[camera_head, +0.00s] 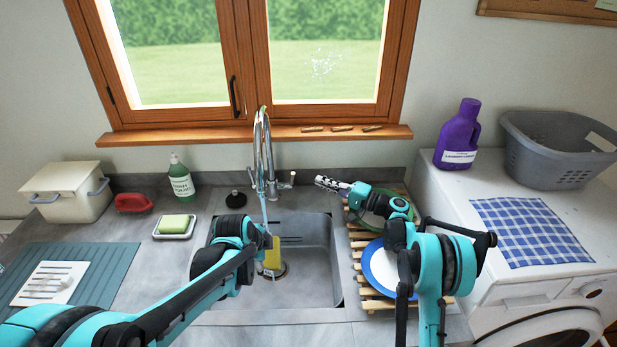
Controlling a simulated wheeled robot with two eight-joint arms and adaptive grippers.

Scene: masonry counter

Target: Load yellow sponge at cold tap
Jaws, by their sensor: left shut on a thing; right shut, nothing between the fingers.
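The yellow sponge (272,258) is upright in the sink basin, above the drain. My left gripper (268,242) is shut on its upper part; the arm hides some of the grip. The chrome tap (268,150) stands behind the basin with a tall arched spout and small side levers. A thin pale-blue stream seems to fall from the spout just behind my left gripper; whether it meets the sponge is hidden. I cannot tell which lever is cold.
The wooden rack (359,247) right of the sink (318,265) holds plates. Left of it are a soap dish (174,234) with a yellow-green block, a green bottle (181,181) and a red object (133,203). A purple bottle (458,135) and grey basket (560,150) stand far right.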

